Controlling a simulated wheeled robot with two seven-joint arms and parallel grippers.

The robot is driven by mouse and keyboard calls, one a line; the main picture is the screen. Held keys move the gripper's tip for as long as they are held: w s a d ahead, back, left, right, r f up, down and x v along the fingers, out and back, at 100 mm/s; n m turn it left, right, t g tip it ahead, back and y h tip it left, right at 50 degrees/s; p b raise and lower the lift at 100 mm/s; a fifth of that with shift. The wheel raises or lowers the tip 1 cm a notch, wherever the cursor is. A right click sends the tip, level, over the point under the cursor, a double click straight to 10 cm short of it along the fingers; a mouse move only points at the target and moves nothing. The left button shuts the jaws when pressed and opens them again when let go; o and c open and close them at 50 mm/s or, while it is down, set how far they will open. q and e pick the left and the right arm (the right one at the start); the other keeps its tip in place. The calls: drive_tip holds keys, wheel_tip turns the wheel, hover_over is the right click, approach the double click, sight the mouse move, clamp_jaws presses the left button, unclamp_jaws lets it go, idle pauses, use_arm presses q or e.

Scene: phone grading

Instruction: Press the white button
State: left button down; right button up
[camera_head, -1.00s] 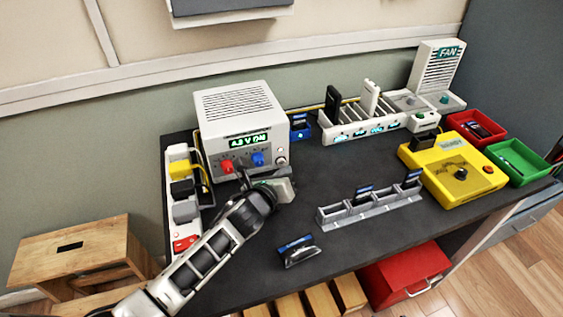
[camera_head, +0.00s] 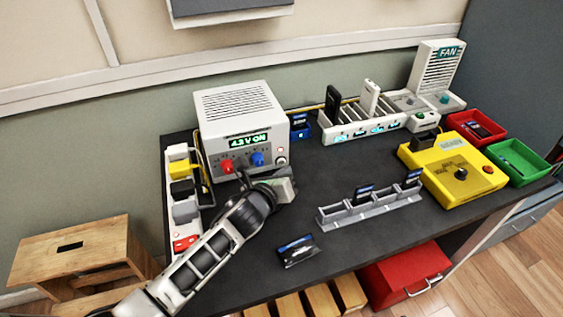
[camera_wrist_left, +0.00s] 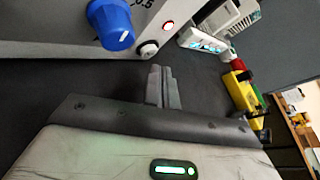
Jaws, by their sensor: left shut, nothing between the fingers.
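The white button (camera_head: 281,161) is on the lower right of the front of the white power supply (camera_head: 240,113). In the left wrist view it shows as a round pale button (camera_wrist_left: 149,48) beside a blue knob (camera_wrist_left: 112,24), below a small lit red lamp (camera_wrist_left: 168,24). My left gripper (camera_head: 283,174) is low in front of that corner. In the left wrist view its fingers (camera_wrist_left: 162,84) are shut, empty and pointing toward the button, with a small gap seeming to remain. The green display (camera_head: 248,139) seems to read 4.2 V ON. My right gripper is not in view.
A grey slotted rack (camera_head: 370,207) and a dark phone-like item (camera_head: 297,250) are on the dark table. A white charging rack (camera_head: 360,125) stands behind. A yellow tester (camera_head: 452,172), red bin (camera_head: 476,128) and green bin (camera_head: 517,161) are at right. A power strip (camera_head: 185,212) is at left.

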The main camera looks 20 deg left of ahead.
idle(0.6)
use_arm(q)
drive_tip(key=shift+w+a, duration=0.2)
drive_tip(key=shift+w, duration=0.1)
drive_tip(key=shift+w+a, duration=0.3)
drive_tip(key=shift+w, duration=0.15)
idle(0.7)
drive_tip(key=shift+s+d+p, duration=0.35)
drive_tip(key=shift+s+d, duration=0.15)
drive_tip(key=shift+s, duration=0.25)
